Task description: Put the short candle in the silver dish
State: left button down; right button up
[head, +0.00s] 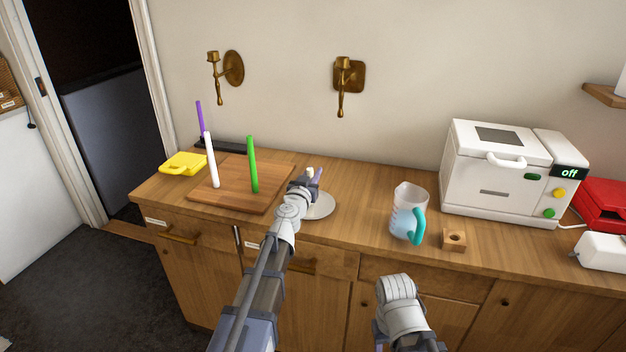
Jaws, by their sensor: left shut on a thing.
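My left gripper (314,176) is over the worktop, shut on a small pale object, which looks like the short candle (310,172). Only its top shows between the jaws. The silver dish (323,208) is a round, flat, pale grey dish on the worktop, just below and nearer than the gripper in the picture. My left wrist covers its left part. I cannot tell the height of the candle above the worktop. My right arm is folded low in front of the cupboards; its gripper is mostly cut off at the bottom edge.
A wooden board (225,195) bears white and green tall candles; a purple one (200,118) stands behind. A yellow object (183,163) lies left. A jug (408,212), a wooden block with a hole (454,240) and a white cooker (500,180) stand right.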

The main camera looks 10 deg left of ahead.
pick_arm(q)
jog(key=shift+r, duration=0.1)
jog(key=c, duration=0.8)
grip_release()
jog(key=shift+o, duration=0.2)
jog(key=shift+s, duration=0.15)
jog(key=s, duration=1.1)
jog(key=shift+s+a, duration=0.2)
jog(key=shift+s, duration=0.15)
